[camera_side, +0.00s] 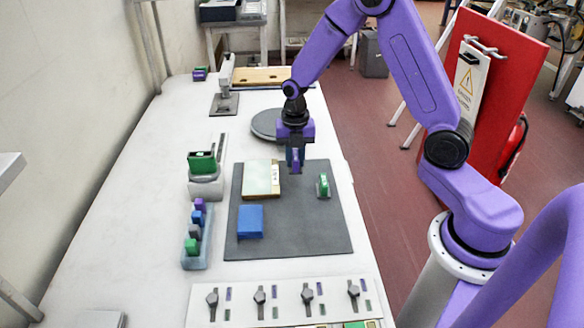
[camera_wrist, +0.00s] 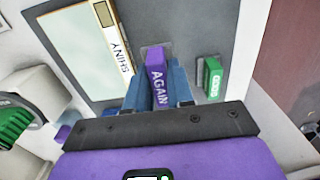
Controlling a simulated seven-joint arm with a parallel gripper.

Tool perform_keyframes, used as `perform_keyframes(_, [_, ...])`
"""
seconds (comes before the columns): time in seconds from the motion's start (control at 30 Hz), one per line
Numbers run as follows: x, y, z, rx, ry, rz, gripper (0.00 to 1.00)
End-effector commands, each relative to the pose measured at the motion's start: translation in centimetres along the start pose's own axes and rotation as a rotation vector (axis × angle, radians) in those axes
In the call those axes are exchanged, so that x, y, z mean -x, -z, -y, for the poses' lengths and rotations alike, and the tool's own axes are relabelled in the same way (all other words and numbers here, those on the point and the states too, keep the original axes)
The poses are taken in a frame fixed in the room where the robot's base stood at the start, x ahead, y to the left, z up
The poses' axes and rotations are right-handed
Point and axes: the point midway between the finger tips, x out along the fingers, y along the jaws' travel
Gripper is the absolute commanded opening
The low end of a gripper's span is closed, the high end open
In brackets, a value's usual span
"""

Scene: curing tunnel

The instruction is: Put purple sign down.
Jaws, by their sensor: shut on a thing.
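My gripper (camera_side: 295,155) points down at the far edge of the dark grey mat (camera_side: 290,238). Its blue fingers are shut on the purple sign (camera_wrist: 157,82), which reads "AGAIN" in the wrist view. In the side view the purple sign (camera_side: 295,167) shows small below the fingers, looking upright. I cannot tell whether its lower edge touches the mat. A green sign (camera_side: 324,185) stands on the mat to the right; it also shows in the wrist view (camera_wrist: 212,78).
A pale panel marked "SHINY" (camera_side: 261,179) lies left of my gripper, with a blue block (camera_side: 250,222) nearer. A rack (camera_side: 196,264) of small coloured blocks and a stand (camera_side: 206,187) flank the mat. A board with watches (camera_side: 270,294) lies in front. The mat's near right is clear.

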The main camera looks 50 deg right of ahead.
Motion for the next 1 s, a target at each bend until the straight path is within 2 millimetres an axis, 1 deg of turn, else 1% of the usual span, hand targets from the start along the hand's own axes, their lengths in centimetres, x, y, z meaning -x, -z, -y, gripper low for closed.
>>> perform_keyframes(0.23, [-1.2, -0.8, -0.7, -0.001, 0.001, 0.0, 0.0])
perform_keyframes(0.4, [-3.5, -0.8, -0.8, 0.0, 0.003, -0.002, 0.0])
perform_keyframes(0.5, [-4.2, -0.8, -0.8, 0.0, 0.001, 0.0, 0.0])
perform_keyframes(0.93, [-4.7, -0.8, -0.8, 0.0, 0.001, 0.0, 0.0])
perform_keyframes(0.97, [-4.7, -0.8, -0.8, 0.0, 0.0, 0.0, 0.32])
perform_keyframes(1.0, [-4.7, -0.8, -0.8, 0.0, 0.0, 0.0, 0.45])
